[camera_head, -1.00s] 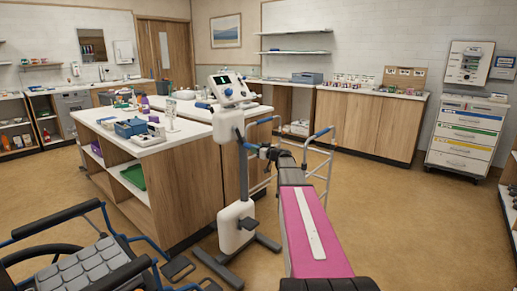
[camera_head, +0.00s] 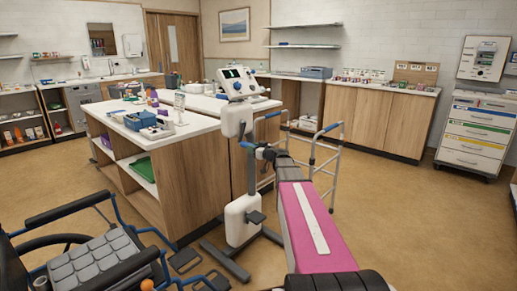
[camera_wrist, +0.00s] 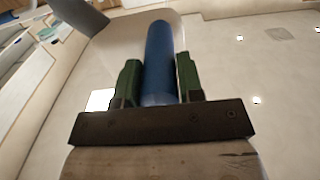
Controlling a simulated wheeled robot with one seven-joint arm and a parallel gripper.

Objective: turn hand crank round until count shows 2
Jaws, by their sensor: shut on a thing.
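The crank machine is a white console (camera_head: 237,83) with a small dark screen and a blue knob, on a white column (camera_head: 241,216). The figures on the screen are too small to read. My gripper (camera_head: 258,151) is beside the column, below the console, at the end of my outstretched arm. It is shut on the blue crank handle (camera_head: 247,145). In the wrist view the handle (camera_wrist: 159,60) stands between the two green finger pads of my gripper (camera_wrist: 159,85). The crank arm is hard to make out in the head view.
A wooden counter (camera_head: 175,135) with bins and bottles stands left of the machine. A walking frame (camera_head: 322,165) stands just right of my gripper. A wheelchair (camera_head: 90,255) is at the lower left. Open floor lies to the right.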

